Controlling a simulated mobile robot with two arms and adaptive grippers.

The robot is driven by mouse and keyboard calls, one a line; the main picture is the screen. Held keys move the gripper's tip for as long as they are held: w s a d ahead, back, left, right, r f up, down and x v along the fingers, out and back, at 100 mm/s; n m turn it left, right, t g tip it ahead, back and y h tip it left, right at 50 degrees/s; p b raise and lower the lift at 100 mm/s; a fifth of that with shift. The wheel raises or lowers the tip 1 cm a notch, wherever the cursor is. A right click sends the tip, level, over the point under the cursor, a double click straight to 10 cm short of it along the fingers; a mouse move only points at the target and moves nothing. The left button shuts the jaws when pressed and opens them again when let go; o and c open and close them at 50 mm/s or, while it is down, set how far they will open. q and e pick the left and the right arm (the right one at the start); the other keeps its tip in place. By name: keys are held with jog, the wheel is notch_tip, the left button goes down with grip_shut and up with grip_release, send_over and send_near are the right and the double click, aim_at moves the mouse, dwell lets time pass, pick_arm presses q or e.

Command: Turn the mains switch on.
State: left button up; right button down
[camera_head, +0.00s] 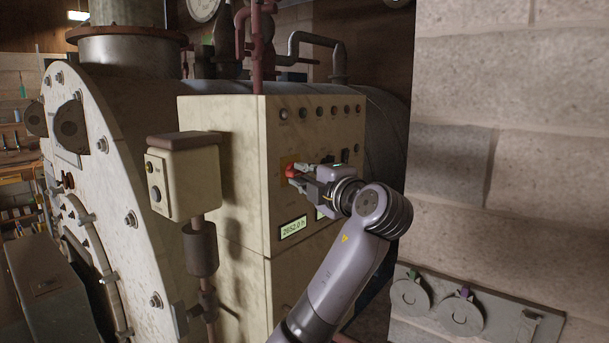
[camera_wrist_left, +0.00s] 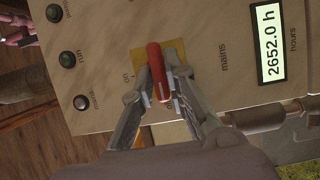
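The mains switch has a red handle (camera_head: 291,171) on the upper front of the cream cabinet. In the left wrist view the red handle (camera_wrist_left: 156,70) stands nearly upright in the picture over a yellow plate (camera_wrist_left: 140,58). The word "on" is left of the plate and "mains" is to its right. My left gripper (camera_head: 296,174) is at the switch; in the left wrist view its fingertips (camera_wrist_left: 162,82) lie on both sides of the handle and look closed against it. My right gripper is in neither view.
An hour display (camera_head: 293,228) reading 2652.0 h is below the switch. A row of lamps and buttons (camera_head: 321,113) runs above. A small switch box (camera_head: 183,174) stands on a post at the left. A brick wall (camera_head: 520,160) closes off the right side.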

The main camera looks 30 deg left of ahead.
pick_arm(q)
grip_shut()
jog(key=shift+m, duration=0.7)
jog(key=shift+r+m+g+h+b, duration=0.15)
jog(key=shift+m+g+h+b, duration=0.25)
jog(key=shift+m, duration=0.3)
jog(key=shift+w+r+m+g+h+p, duration=0.15)
jog(key=shift+m+g+h+p, duration=0.15)
jog(key=shift+m+g+p, duration=1.05)
jog(key=shift+w+r+m+g+h+p, duration=0.1)
jog(key=shift+m+g+h+p, duration=0.2)
jog(key=shift+m+g+p, duration=1.05)
jog(key=shift+w+r+m+g+h+p, duration=0.15)
jog(key=shift+m+g+h+p, duration=0.25)
jog(key=shift+m+p, duration=1.8)
jog(key=shift+m+b, duration=0.6)
jog(key=shift+m, duration=0.1)
